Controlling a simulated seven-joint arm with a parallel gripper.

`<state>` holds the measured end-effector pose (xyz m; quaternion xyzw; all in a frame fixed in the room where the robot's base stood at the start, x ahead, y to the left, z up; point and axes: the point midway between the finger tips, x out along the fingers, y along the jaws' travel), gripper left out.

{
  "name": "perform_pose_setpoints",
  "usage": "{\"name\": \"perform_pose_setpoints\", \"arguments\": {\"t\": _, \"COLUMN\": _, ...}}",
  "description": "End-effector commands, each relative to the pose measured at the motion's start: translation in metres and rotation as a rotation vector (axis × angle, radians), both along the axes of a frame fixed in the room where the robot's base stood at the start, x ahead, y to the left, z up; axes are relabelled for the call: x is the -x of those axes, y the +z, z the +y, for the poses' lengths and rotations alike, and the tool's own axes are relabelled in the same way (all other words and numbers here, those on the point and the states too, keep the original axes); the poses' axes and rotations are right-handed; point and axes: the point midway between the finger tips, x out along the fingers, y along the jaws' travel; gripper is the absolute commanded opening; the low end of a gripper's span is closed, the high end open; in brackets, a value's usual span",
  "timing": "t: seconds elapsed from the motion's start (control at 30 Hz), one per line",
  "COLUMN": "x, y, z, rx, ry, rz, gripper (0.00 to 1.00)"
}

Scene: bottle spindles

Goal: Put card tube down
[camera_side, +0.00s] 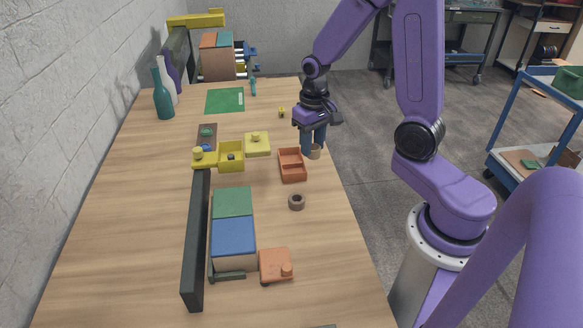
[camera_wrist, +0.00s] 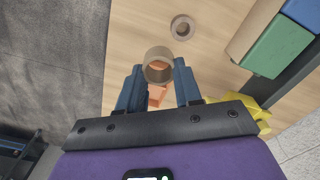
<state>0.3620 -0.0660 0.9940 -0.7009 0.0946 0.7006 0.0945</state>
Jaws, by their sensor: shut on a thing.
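The card tube (camera_side: 315,152) is a short, tan, hollow cylinder near the table's right edge. My gripper (camera_side: 313,150) points down and is shut on it. In the wrist view, the tube (camera_wrist: 158,54) sits between the two blue fingertips (camera_wrist: 159,75), with its open end towards the camera. The side view does not clearly show whether its lower end touches the table.
An open orange tray (camera_side: 292,178) stands just left of the tube. A brown ring (camera_side: 297,202) lies nearer the camera. Yellow boxes (camera_side: 231,168) and green and blue blocks (camera_side: 233,236) stand further left. The right front table is clear.

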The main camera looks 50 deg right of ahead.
Motion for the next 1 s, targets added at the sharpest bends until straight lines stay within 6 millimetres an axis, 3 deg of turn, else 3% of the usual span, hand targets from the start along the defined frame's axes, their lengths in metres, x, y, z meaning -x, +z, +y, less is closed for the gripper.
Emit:
{"name": "perform_pose_setpoints", "arguments": {"t": 0.2, "x": 0.025, "y": -0.012, "z": -0.014, "rx": 0.001, "ry": -0.342, "rz": 0.001, "gripper": 0.06}}
{"name": "perform_pose_setpoints", "arguments": {"t": 0.47, "x": 0.034, "y": -0.018, "z": -0.02, "rx": 0.0, "ry": -0.513, "rz": 0.001, "gripper": 0.06}}
{"name": "perform_pose_setpoints", "arguments": {"t": 0.67, "x": 0.013, "y": -0.029, "z": -0.026, "rx": 0.0, "ry": -0.522, "rz": 0.002, "gripper": 0.06}}
{"name": "perform_pose_setpoints", "arguments": {"t": 1.0, "x": -0.045, "y": -0.055, "z": -0.041, "rx": 0.0, "ry": -0.519, "rz": 0.002, "gripper": 0.06}}
